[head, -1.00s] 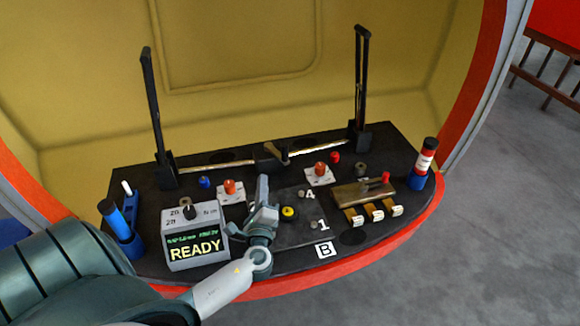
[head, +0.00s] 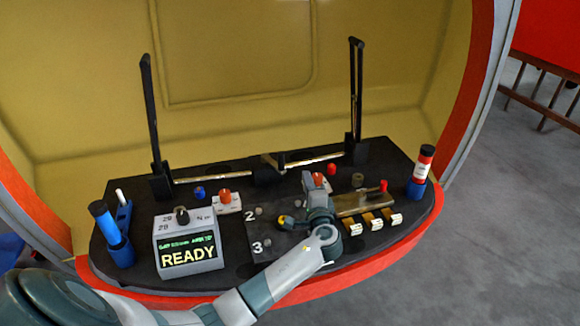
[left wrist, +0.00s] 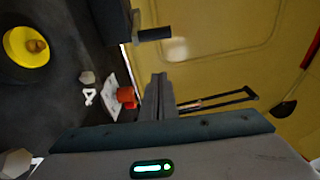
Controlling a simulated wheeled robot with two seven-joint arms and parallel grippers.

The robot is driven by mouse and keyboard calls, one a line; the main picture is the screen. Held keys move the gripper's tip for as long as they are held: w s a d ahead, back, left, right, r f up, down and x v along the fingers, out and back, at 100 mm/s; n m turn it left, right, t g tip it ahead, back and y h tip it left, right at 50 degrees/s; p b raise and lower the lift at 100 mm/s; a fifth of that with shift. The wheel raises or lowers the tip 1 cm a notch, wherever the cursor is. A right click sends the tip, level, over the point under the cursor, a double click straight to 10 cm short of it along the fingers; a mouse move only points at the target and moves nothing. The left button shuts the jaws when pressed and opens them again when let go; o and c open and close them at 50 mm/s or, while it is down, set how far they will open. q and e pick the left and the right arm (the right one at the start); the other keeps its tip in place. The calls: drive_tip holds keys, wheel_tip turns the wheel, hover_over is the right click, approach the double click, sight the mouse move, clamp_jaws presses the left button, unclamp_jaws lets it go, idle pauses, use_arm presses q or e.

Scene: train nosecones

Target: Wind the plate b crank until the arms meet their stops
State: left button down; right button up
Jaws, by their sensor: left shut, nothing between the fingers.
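The dark plate (head: 262,240) carries numbered corner bolts and a yellow round piece (head: 285,220), which shows in the left wrist view (left wrist: 22,50) with a brown knob. Its B label is hidden behind my arm. Two black arms, left (head: 150,120) and right (head: 355,95), stand nearly upright at the back. Rods run from them to a dark centre block (head: 268,172) with a short dark handle (left wrist: 155,34). I cannot tell which part is the crank. My left gripper (head: 314,181) is shut and empty, above the plate's right side, by the right red knob (head: 318,179). My right gripper is out of view.
A READY display box (head: 188,245) stands left of the plate. A blue bottle (head: 105,222) and a red-white bottle (head: 422,168) stand at the ends. A brass block with tagged tabs (head: 362,204) lies right of my gripper.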

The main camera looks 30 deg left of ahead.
use_arm(q)
drive_tip(key=shift+w+a, duration=0.1)
drive_tip(key=w+a+p, duration=0.2)
drive_tip(key=w+a, duration=0.1)
drive_tip(key=a, duration=0.5)
drive_tip(key=shift+w+a, duration=0.2)
drive_tip(key=shift+w, duration=0.1)
use_arm(e)
drive_tip(key=shift+w+a+f+t, duration=0.15)
drive_tip(key=shift+w+a+t, duration=0.6)
drive_tip(key=shift+a+t, duration=0.1)
use_arm(q)
drive_tip(key=shift+s+a+p, duration=0.1)
drive_tip(key=shift+p, duration=0.2)
